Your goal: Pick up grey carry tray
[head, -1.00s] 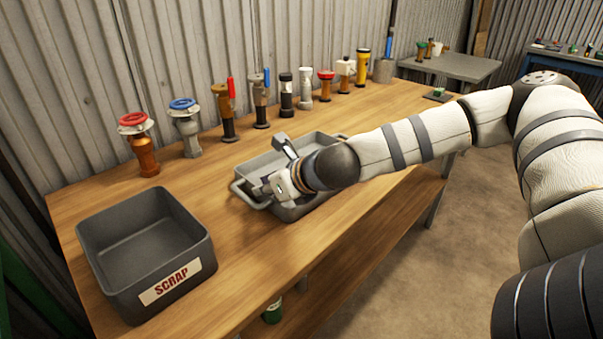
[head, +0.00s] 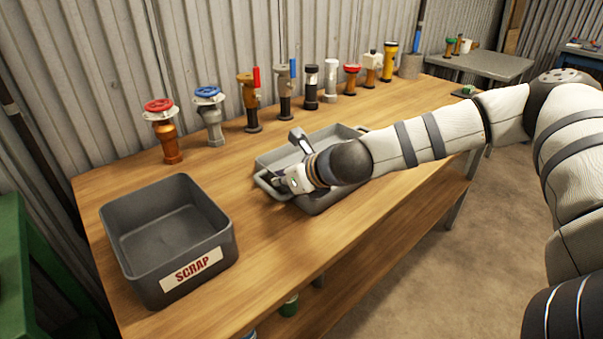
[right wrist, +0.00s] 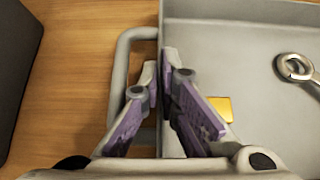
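The grey carry tray (head: 333,190) sits on the wooden workbench, partly hidden by my right forearm. Its left handle (right wrist: 122,62) and flat floor (right wrist: 235,60) show in the right wrist view. My right gripper (right wrist: 160,62) is at the tray's left end, one finger inside the handle loop and the other inside the tray. The fingers are close together with the end wall between them, apparently shut on it. In the head view the gripper (head: 287,172) is over this end. My left gripper is out of view.
The tray holds a metal ring-ended tool (right wrist: 296,68) and a yellow piece (right wrist: 221,108). A dark scrap bin (head: 135,265) stands to the left. Several valves and fittings, including a red-wheeled valve (head: 163,130), line the back. Bare bench (head: 250,215) lies between bin and tray.

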